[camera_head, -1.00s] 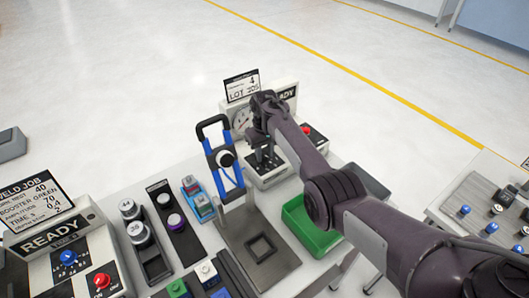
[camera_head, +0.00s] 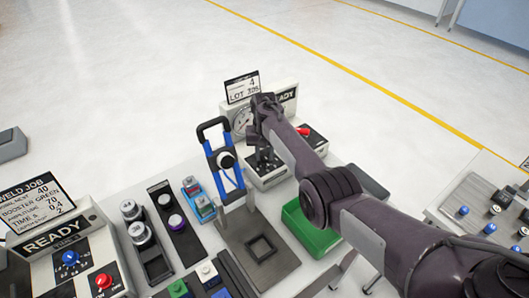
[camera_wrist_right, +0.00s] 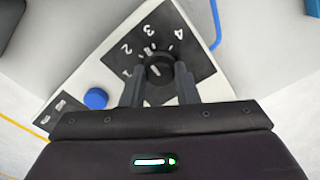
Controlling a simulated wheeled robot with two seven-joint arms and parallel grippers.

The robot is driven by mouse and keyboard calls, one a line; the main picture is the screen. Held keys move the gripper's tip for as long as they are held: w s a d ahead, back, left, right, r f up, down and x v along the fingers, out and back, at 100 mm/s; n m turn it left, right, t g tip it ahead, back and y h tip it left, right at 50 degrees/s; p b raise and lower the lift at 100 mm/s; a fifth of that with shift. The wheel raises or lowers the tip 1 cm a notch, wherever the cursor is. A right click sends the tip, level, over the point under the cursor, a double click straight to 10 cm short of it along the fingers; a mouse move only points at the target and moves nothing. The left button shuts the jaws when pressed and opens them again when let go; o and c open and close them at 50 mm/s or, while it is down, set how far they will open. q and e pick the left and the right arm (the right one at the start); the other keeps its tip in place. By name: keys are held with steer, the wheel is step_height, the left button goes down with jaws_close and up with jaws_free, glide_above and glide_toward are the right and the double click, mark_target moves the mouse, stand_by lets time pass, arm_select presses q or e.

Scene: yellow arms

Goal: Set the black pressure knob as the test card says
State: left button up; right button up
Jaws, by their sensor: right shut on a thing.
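The test card (camera_head: 241,87) stands on top of the tester box at the back; I read a 4 and "LOT 205" on it, the smaller print is unclear. My right gripper (camera_wrist_right: 158,88) is shut on the knob, one finger on each side. In the head view my right gripper (camera_head: 264,158) is over the front of the tester and hides the knob. My left gripper is out of view.
The tester has a round gauge (camera_head: 241,120) and a red part (camera_head: 304,130). A blue button (camera_wrist_right: 96,98) is close to the fingers. A blue-framed press (camera_head: 226,165) stands left of the arm, a green bin (camera_head: 312,232) under it. A weld panel (camera_head: 70,245) is at far left.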

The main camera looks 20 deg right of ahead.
mark_target(264, 156)
steer(key=m, duration=0.3)
steer(key=shift+m, duration=0.3)
steer(key=m, duration=0.2)
steer(key=shift+m, duration=0.4)
steer(key=m+b, duration=0.1)
steer(key=m, duration=0.5)
steer(key=shift+b, duration=0.35)
steer(key=o, duration=1)
steer(key=shift+c, duration=0.2)
step_height(264, 156, up, 8)
steer(key=shift+f, duration=0.1)
